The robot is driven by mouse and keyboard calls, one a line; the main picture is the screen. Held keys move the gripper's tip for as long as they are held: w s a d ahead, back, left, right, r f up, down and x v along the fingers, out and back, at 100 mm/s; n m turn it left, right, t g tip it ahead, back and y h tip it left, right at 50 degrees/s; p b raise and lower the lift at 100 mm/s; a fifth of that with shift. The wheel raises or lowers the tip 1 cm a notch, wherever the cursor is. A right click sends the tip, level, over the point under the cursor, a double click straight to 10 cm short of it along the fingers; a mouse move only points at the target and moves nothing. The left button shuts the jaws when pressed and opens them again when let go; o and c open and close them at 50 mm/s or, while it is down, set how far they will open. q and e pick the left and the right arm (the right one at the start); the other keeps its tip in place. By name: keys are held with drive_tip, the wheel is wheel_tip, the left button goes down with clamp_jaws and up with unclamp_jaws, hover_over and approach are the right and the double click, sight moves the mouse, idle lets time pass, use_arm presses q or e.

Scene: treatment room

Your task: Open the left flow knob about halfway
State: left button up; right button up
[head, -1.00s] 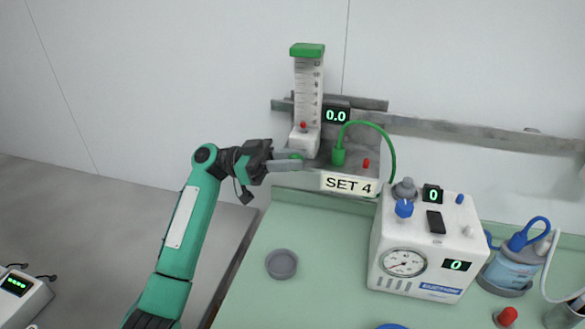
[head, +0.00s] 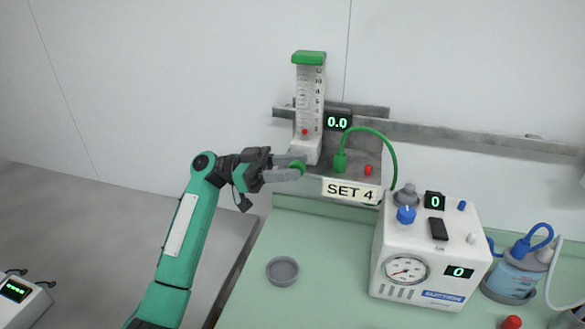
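The flowmeter (head: 310,95) is a clear graduated tube with a green top and white base, on the wall rail. Its green flow knob (head: 298,166) is at the base front. A red float sits low in the tube, and the display (head: 338,122) reads 0.0. A label (head: 350,191) below says SET 4. My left gripper (head: 294,167) comes in from the left with its two grey fingers apart, one above and one below the green knob. I cannot tell whether they touch it. My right gripper is not in view.
A green hose (head: 380,135) arcs right of the flowmeter. A white suction unit (head: 428,248) with gauge, blue knob and displays reading 0 stands on the green counter (head: 315,260). A grey round dish (head: 282,270) lies on the counter. A blue-lidded jar (head: 515,270) stands at right.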

use_arm(q)
drive_tip(key=b+v, duration=0.4)
drive_tip(key=v, duration=0.9)
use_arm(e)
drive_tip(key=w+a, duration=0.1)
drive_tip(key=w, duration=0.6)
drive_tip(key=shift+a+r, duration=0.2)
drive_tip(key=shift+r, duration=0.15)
use_arm(q)
drive_tip(key=shift+s+a, duration=0.15)
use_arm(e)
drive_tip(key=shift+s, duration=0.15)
